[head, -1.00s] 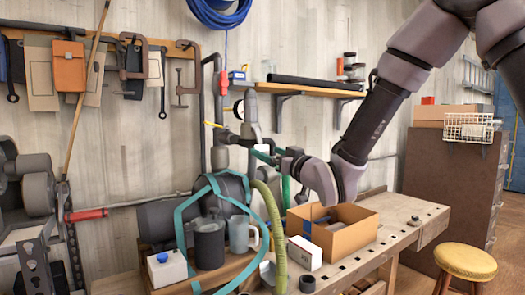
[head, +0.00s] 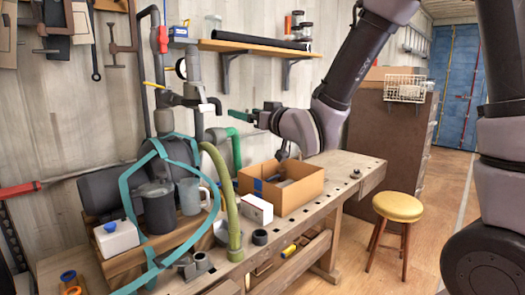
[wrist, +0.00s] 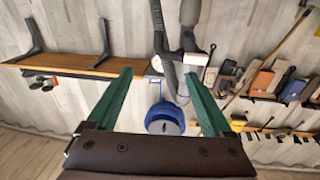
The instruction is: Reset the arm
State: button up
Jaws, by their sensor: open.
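My gripper (wrist: 158,102) is open and empty in the wrist view, its two green fingers spread wide apart. The wrist view faces the plank wall, with pipes and a blue round thing (wrist: 165,118) showing between the fingers. In the head view my gripper (head: 232,115) is small, left of my wrist, in front of the wall and near the grey pipes. It is above the level of the open cardboard box (head: 300,196), up and to its left. My arm reaches down from the top of the head view.
A green hose (head: 222,190) rises beside the carton. A wall shelf (head: 255,46) is above. A yellow stool (head: 397,207) stands right.

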jog(key=w+d+r+m+g+h, duration=0.15)
jog(key=d+m+h, duration=0.6)
jog(key=d, duration=1.35)
jog(key=s+d+m+g+h, duration=0.1)
jog(key=s+d+m+g, duration=0.1)
jog(key=s+d, duration=0.4)
jog(key=s+d+m+g+h, duration=0.2)
jog(key=s+d, duration=0.4)
jog(key=s, duration=0.5)
jog(key=shift+d+r+m+g, duration=0.15)
jog(key=shift+d+m+g, duration=0.2)
jog(key=shift+g, duration=0.1)
